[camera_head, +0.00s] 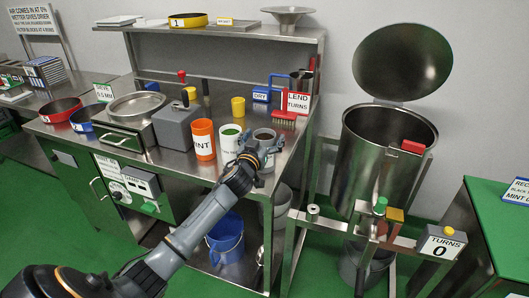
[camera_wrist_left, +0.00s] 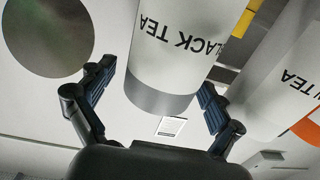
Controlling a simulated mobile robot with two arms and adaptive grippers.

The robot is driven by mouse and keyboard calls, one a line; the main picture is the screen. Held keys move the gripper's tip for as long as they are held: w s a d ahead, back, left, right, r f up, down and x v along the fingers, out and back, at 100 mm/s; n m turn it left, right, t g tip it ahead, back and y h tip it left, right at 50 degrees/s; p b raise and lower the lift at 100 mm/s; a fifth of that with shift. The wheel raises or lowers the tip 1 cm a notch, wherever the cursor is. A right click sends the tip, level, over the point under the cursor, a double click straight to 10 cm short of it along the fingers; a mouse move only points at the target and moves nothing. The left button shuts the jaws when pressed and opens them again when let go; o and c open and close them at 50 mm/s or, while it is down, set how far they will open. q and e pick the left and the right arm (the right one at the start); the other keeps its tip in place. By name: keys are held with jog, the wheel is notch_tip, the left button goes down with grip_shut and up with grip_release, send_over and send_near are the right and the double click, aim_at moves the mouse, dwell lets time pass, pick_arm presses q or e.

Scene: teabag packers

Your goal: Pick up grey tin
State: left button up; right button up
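The grey tin (camera_head: 265,134) stands on the steel bench, right of the green-topped tin (camera_head: 229,143). My left gripper (camera_head: 256,152) is at the grey tin and hides part of its front. In the left wrist view a tin with a white "BLACK TEA" label and a grey band (camera_wrist_left: 162,101), apparently the grey tin, lies between the two fingers of my left gripper (camera_wrist_left: 152,100). The fingers are spread, with a visible gap on the left side; contact on the right is unclear. My right gripper is not in view.
A second labelled tin (camera_wrist_left: 283,85) is close beside the right finger in the wrist view. An orange tin (camera_head: 203,140) stands farther left on the bench. A red brush (camera_head: 284,117) lies behind. A large open steel drum (camera_head: 375,160) stands right of the bench.

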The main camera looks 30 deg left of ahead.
pick_arm(q)
jog(key=c, duration=1.5)
